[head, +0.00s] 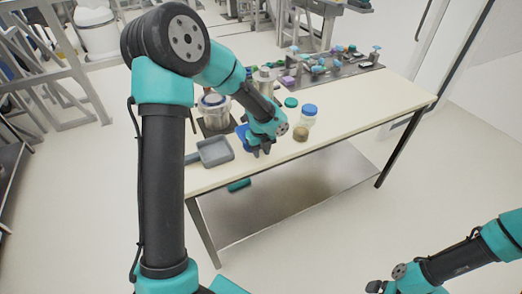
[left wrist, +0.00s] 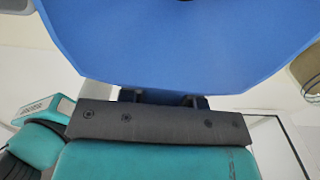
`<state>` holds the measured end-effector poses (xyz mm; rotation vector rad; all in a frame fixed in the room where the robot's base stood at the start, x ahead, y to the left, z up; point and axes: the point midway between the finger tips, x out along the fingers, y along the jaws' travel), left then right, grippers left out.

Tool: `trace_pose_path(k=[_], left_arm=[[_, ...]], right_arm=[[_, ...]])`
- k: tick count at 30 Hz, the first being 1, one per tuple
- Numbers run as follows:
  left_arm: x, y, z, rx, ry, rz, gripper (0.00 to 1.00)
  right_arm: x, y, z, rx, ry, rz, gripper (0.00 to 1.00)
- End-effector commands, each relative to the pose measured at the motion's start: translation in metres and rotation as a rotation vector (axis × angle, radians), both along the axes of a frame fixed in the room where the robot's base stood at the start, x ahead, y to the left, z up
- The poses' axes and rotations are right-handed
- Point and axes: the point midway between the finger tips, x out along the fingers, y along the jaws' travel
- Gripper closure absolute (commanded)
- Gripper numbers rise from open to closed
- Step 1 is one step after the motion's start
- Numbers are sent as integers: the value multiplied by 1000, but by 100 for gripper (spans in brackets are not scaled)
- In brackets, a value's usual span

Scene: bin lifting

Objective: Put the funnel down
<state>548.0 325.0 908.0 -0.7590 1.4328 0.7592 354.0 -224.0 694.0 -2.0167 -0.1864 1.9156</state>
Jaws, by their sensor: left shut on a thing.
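The blue funnel (head: 242,134) is at the near edge of the table, partly hidden behind my left gripper (head: 260,148). In the left wrist view the funnel (left wrist: 190,45) fills the top of the picture as a broad blue shape, right in front of the gripper (left wrist: 160,98). My left gripper is shut on the funnel. I cannot tell whether the funnel touches the tabletop. My right gripper (head: 375,287) is low at the bottom right, away from the table; its jaws are too small and dark to read.
On the table (head: 385,105), a grey scoop (head: 213,152) lies left of the funnel. A blue-lidded jar (head: 308,116) and a small brown item (head: 300,133) stand to its right. A metal pot (head: 213,112) is behind. The table's right part is clear.

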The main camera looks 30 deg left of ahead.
Motion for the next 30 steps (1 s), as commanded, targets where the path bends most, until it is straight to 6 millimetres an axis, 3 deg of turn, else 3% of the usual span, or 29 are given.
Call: trace_pose_path(k=[1,2,9,20,25,30], left_arm=[[0,0,-2,1,1,0,92],[0,0,-1,0,0,0,66],[0,0,-1,0,0,0,44],[0,0,4,-1,-1,0,44],[1,0,21,1,-3,0,44],[1,0,51,0,-5,1,44]], right_arm=[[0,0,0,0,0,0,5],[0,0,0,0,0,0,5],[0,0,0,0,0,0,5],[0,0,0,0,0,0,5],[0,0,0,0,0,0,5],[0,0,0,0,0,0,5]])
